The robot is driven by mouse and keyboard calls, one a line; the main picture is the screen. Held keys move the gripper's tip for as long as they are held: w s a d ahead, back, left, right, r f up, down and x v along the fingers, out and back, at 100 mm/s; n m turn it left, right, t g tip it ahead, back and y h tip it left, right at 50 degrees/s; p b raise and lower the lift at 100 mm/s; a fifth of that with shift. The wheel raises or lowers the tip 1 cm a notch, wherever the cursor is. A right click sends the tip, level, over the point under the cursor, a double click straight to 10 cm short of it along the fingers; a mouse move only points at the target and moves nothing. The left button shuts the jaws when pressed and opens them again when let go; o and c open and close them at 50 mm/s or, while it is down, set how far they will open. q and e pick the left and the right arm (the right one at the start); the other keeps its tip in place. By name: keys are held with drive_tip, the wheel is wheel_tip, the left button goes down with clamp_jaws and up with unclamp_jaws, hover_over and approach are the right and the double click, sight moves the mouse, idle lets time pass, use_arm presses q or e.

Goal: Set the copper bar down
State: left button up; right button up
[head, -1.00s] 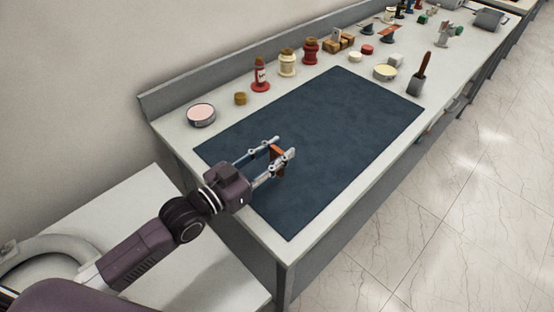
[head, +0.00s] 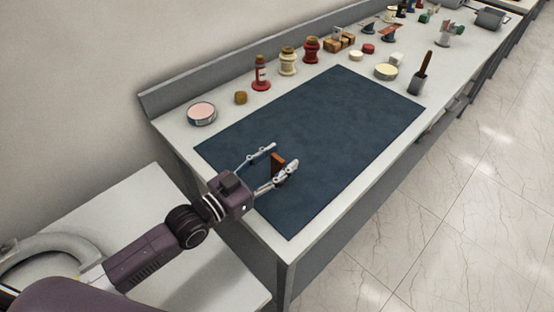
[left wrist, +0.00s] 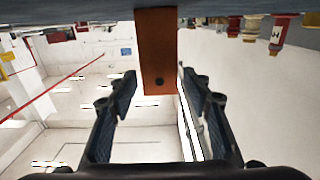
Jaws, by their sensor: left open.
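The copper bar (head: 278,168) is a reddish-brown block with a dark hole near one end. It stands upright on the dark blue mat (head: 330,125), near the mat's left part. My left gripper (head: 283,155) is open around it, its two fingers spread on either side. In the left wrist view the picture is inverted, and the bar (left wrist: 157,50) hangs from the mat at the top edge, ahead of and between the open fingertips (left wrist: 160,84). My right gripper is not in view.
Along the bench's back edge stand a pink-topped round tin (head: 201,113), a small brown cylinder (head: 241,98), a red bottle (head: 261,75) and cream and red bushings. A grey cup with a brown handle (head: 420,80) stands past the far right corner. Most of the mat is clear.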

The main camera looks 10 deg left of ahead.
use_arm(q)
drive_tip(key=shift+r, duration=0.1)
drive_tip(key=shift+s+a, duration=0.15)
drive_tip(key=shift+s, duration=0.05)
drive_tip(key=b+v, duration=0.1)
drive_tip(key=v, duration=0.9)
drive_tip(key=shift+b+v, duration=0.3)
drive_tip(key=shift+v, duration=0.45)
